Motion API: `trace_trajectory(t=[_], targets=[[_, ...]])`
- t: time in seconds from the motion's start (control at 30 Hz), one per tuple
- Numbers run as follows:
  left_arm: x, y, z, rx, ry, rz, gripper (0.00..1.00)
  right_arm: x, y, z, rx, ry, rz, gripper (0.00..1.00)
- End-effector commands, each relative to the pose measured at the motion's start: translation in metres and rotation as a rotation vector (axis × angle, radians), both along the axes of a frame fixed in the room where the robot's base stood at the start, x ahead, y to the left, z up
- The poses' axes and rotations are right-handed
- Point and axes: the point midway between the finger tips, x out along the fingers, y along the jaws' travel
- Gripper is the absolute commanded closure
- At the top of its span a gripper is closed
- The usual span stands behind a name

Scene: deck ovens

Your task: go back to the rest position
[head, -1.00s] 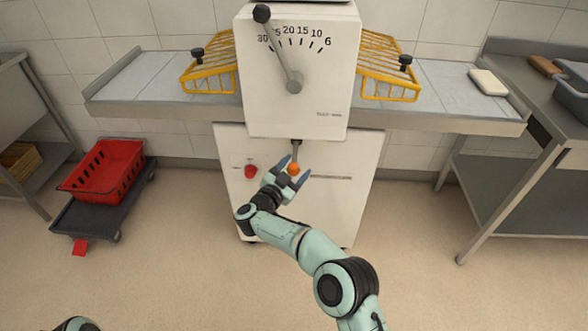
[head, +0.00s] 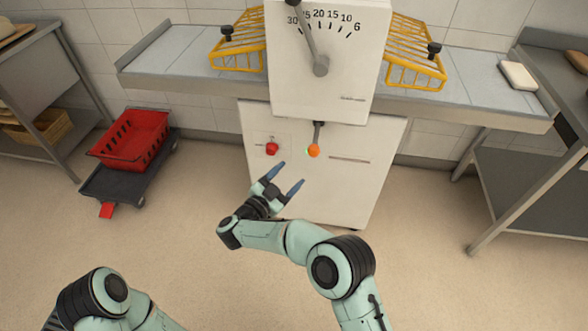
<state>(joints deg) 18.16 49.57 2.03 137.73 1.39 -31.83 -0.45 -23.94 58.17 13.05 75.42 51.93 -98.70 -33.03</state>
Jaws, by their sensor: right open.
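My right gripper (head: 285,180) is open and empty in front of the white machine's lower cabinet. It is below and left of the orange knob (head: 313,151), apart from it.
A red knob (head: 271,149) is on the cabinet's left. Yellow wire guards (head: 415,66) flank the machine over a grey table (head: 190,62). A red crate (head: 131,139) stands on a dark trolley (head: 120,187) at left. A steel table (head: 540,150) stands at right. The near floor is clear.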

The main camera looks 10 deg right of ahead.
Motion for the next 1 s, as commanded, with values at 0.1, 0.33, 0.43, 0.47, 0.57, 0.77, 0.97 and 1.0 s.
trace_trajectory(t=[0.1,0.33,0.43,0.47,0.57,0.77,0.97,1.0], targets=[[-0.001,0.0,0.0,-0.001,0.002,-0.001,0.53,-0.001,0.001,0.0,0.0,0.0,0.0,0.35],[0.0,0.0,0.0,0.0,0.001,0.0,0.53,-0.001,0.001,-0.001,0.0,0.0,0.0,0.35],[0.0,0.0,0.0,0.0,0.001,0.0,0.53,-0.001,0.001,0.0,0.0,0.0,-0.001,0.35],[0.0,0.0,0.0,0.0,0.001,0.0,0.53,-0.001,0.001,0.0,0.0,0.0,0.0,0.35],[0.0,0.0,0.0,0.0,0.0,0.0,0.53,0.002,-0.003,-0.006,-0.003,0.008,0.015,0.35],[0.0,0.0,0.0,0.0,0.0,0.0,0.53,0.011,-0.04,-0.089,-0.014,0.145,0.243,0.35],[0.0,0.0,0.0,0.0,0.0,0.0,0.53,-0.046,-0.083,-0.221,0.114,0.475,0.532,0.35],[0.0,0.0,0.0,0.0,0.0,0.0,0.53,-0.066,-0.09,-0.243,0.154,0.546,0.572,0.35]])
